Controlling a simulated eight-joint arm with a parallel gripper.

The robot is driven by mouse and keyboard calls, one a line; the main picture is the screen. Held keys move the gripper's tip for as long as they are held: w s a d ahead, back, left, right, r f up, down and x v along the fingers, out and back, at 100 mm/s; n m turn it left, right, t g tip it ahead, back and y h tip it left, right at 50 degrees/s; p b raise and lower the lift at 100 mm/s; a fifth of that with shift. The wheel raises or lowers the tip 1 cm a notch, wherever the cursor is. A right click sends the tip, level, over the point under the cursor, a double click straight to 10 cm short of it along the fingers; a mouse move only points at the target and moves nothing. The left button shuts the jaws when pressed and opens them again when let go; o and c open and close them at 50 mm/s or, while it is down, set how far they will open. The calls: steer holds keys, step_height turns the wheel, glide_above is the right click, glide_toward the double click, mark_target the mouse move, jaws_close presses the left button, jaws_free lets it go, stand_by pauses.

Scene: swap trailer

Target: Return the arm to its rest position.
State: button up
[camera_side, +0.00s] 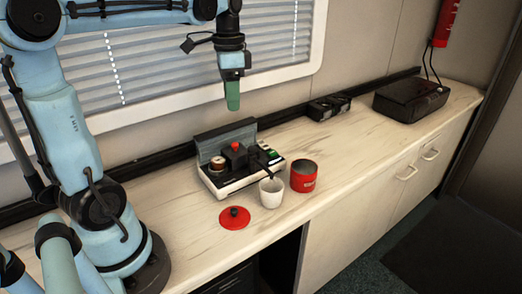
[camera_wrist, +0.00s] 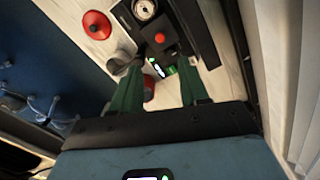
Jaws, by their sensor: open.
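My gripper (camera_side: 232,97) hangs above the counter in the side view, pointing down, over the back of a small machine. In the wrist view its two green fingers (camera_wrist: 159,92) stand apart with nothing held between them. My arm reaches across from the left, in front of the window. No marker for a rest position shows.
The machine (camera_side: 232,187) with gauge and red knob stands on the counter (camera_side: 330,170). A white cup (camera_side: 272,194), red can (camera_side: 304,177) and red lid (camera_side: 234,217) are near it. A black tray (camera_side: 329,107) and black case (camera_side: 410,98) lie right. The window blinds (camera_side: 160,65) are behind.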

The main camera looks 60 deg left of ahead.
steer(key=shift+r, duration=0.2)
steer(key=s+d+f+n+t, duration=0.2)
steer(key=d+f+t, duration=0.1)
steer(key=d, duration=0.4)
steer(key=s+d+f+n+t, duration=0.2)
steer(key=d+f+t, duration=0.2)
steer(key=d, duration=0.3)
steer(key=shift+f+n, duration=0.25)
steer(key=shift+n, duration=0.05)
